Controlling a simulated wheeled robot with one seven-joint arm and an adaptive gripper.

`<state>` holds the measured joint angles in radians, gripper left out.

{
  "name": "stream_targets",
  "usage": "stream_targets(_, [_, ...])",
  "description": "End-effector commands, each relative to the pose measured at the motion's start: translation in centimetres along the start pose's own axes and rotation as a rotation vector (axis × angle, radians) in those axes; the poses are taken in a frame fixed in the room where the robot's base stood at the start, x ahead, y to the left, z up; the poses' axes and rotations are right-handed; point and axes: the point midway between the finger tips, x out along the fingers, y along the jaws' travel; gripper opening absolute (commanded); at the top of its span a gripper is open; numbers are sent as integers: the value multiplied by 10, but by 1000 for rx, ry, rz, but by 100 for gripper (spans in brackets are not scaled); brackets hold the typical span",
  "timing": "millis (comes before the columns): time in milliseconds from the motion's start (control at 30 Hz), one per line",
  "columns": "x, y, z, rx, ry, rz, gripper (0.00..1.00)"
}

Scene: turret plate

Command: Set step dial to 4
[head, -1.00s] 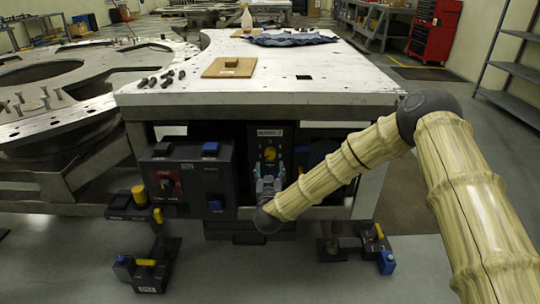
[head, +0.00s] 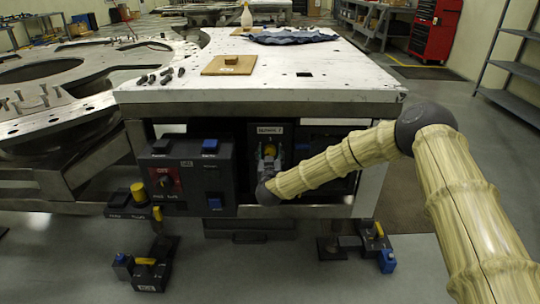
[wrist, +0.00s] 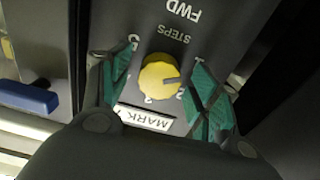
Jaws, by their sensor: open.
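Some numbers are hidden by the fingers. In the head view the dial (head: 270,151) shows small just above my gripper. My gripper (wrist: 163,82) is open, its green finger pads on either side of the dial, with gaps visible between pads and knob. The gripper also shows in the head view (head: 269,165).
Pedals (head: 148,270) stand on the floor below. A blue handle (wrist: 28,97) lies left in the wrist view.

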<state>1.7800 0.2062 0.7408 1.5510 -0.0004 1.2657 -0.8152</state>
Motion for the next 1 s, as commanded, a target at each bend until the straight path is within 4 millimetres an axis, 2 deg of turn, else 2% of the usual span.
stream_targets(67, [0,0,0,0,0,0,58])
stream_targets(300, [0,0,0,0,0,0,16])
stream_targets(667, [0,0,0,42,0,0,16])
stream_targets(1000, [0,0,0,269,-3,0,16])
